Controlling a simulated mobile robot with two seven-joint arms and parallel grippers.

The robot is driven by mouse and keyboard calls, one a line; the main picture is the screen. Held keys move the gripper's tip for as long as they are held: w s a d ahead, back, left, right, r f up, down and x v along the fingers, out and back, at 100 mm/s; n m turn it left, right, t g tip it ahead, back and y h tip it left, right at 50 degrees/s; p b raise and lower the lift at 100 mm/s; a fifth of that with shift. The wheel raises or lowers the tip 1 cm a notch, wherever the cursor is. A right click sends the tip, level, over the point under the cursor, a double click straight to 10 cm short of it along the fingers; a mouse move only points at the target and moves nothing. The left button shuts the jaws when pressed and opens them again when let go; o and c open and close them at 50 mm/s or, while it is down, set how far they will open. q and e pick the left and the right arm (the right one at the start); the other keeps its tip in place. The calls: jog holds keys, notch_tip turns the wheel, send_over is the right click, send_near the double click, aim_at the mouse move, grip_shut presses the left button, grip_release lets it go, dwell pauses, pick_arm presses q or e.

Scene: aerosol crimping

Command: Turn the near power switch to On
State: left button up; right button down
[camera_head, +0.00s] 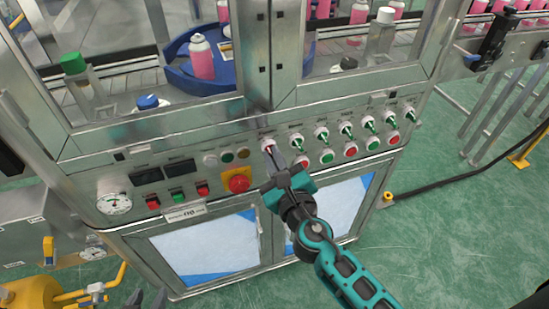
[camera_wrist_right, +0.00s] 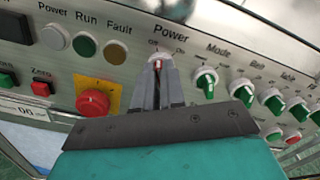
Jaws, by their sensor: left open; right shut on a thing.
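The near power switch (camera_head: 267,143) is a small knob in a pale round collar at the left end of the row of knobs. In the right wrist view the knob (camera_wrist_right: 158,55) sits under the label "Power", and a bit of red shows on it. My right gripper (camera_head: 271,153) reaches up to the panel and its narrow fingers are shut on this knob. The fingers hide most of the handle, so I cannot tell which way it points. My left gripper (camera_head: 147,298) shows only as dark fingertips at the bottom edge, open, empty and away from the panel.
Several green-handled knobs (camera_wrist_right: 205,82) continue to the right, with round red and green buttons below. A red emergency stop (camera_head: 237,180) on a yellow plate is just left of my right gripper. A gauge (camera_head: 114,204) is farther left.

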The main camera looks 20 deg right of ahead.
jog(key=shift+d+m+b, duration=0.15)
jog(key=shift+m+b, duration=0.45)
jog(key=shift+m, duration=2.25)
jog(key=shift+d+m+b, duration=0.15)
jog(key=shift+m+b, duration=0.4)
jog(key=shift+m, duration=2.3)
jog(key=c, duration=1.2)
grip_release()
